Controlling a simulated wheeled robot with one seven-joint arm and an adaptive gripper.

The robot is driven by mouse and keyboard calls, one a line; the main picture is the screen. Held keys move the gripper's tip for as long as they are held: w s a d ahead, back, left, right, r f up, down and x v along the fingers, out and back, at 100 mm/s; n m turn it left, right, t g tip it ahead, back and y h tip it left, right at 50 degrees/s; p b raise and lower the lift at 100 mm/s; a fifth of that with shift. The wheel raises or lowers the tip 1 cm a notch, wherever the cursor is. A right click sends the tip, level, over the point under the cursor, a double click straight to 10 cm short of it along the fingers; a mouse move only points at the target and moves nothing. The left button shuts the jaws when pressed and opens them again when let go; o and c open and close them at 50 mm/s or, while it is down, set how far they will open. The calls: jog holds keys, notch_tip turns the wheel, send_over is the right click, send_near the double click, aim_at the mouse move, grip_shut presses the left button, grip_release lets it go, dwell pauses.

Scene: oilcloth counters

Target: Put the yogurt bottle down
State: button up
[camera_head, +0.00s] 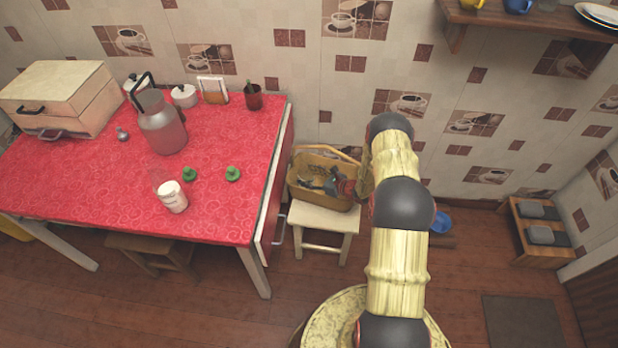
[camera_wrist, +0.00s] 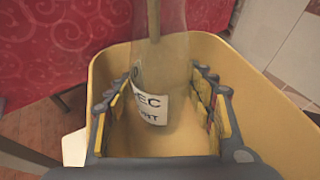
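A translucent bottle with a white, dark-lettered label (camera_wrist: 150,103) stands between the two fingers of my gripper (camera_wrist: 160,95) in the wrist view. Its lower part is inside the yellow basket (camera_wrist: 290,125), and its top runs out of frame. The fingers are close on both sides of it; whether they press on it I cannot tell. In the head view my gripper (camera_head: 340,184) reaches into the basket (camera_head: 302,190), with my arm covering its right side. I cannot make out the bottle there. A similar white-labelled bottle (camera_head: 173,199) stands on the red table.
The basket sits on a small stool (camera_head: 322,217) beside the red-covered table (camera_head: 110,190). On the table are a metal can (camera_head: 162,128), green-topped small items (camera_head: 233,174), a dark cup (camera_head: 253,98) and a wooden box (camera_head: 60,88). The table's front right area is clear.

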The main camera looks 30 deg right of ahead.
jog(key=o, duration=0.3)
jog(key=shift+s+a+f, duration=0.2)
jog(key=shift+s+f, duration=0.05)
jog(key=shift+f, duration=0.3)
jog(key=shift+s+a+f, duration=0.15)
jog(key=shift+s+f, duration=0.05)
jog(key=shift+f, duration=0.3)
jog(key=shift+r, duration=0.15)
jog(key=shift+r+p, duration=0.25)
jog(key=shift+p, duration=0.25)
jog(key=shift+s+d+r+p, duration=0.2)
jog(key=shift+p, duration=0.1)
jog(key=p+v, duration=0.3)
jog(key=v, duration=0.8)
jog(key=shift+w+d+r, duration=0.2)
jog(key=shift+r, duration=0.2)
